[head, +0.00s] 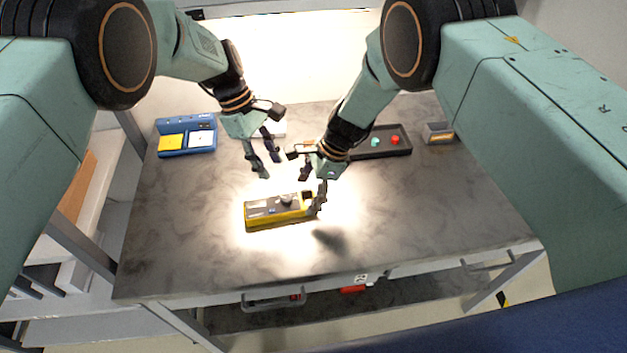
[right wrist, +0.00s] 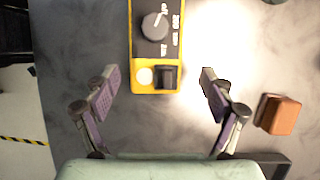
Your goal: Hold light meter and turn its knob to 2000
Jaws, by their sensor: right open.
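The light meter (head: 262,217) is a yellow box with a dark grey face, lying flat on the table under bright light. My left gripper (head: 270,166) is open and empty, above and behind the meter.
A blue holder (head: 186,151) with yellow and white pads stands at back left. A black tray (head: 405,150) with red and teal pieces and a small box (head: 438,132) stand at back right. A brown block (right wrist: 279,114) lies beside my right gripper. The table's front is clear.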

